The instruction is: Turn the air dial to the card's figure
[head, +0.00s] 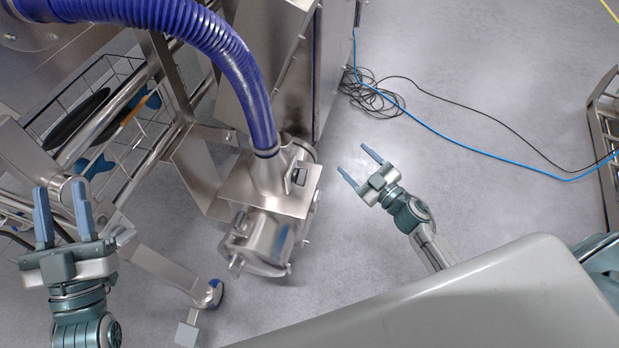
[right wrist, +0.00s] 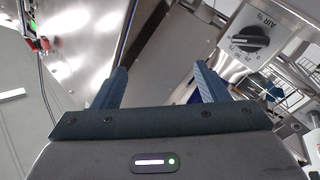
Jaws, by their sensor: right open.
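The air dial (right wrist: 250,41) is a black round knob on a brushed metal plate, at the upper right of the right wrist view. "AIR %" and small figures show around it, upside down; I cannot read its setting surely. A small dark knob (head: 300,176) on the metal unit below the purple hose in the head view appears to be the same dial. My right gripper (head: 353,157) is open and empty, right of the unit and apart from it; its fingers also show in the right wrist view (right wrist: 158,72). My left gripper (head: 59,187) is open at far left. I see no card.
A ribbed purple hose (head: 237,66) runs into the metal unit (head: 262,238). A wire basket (head: 105,105) with dark and blue items is at upper left. Black and blue cables (head: 375,98) lie on the floor.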

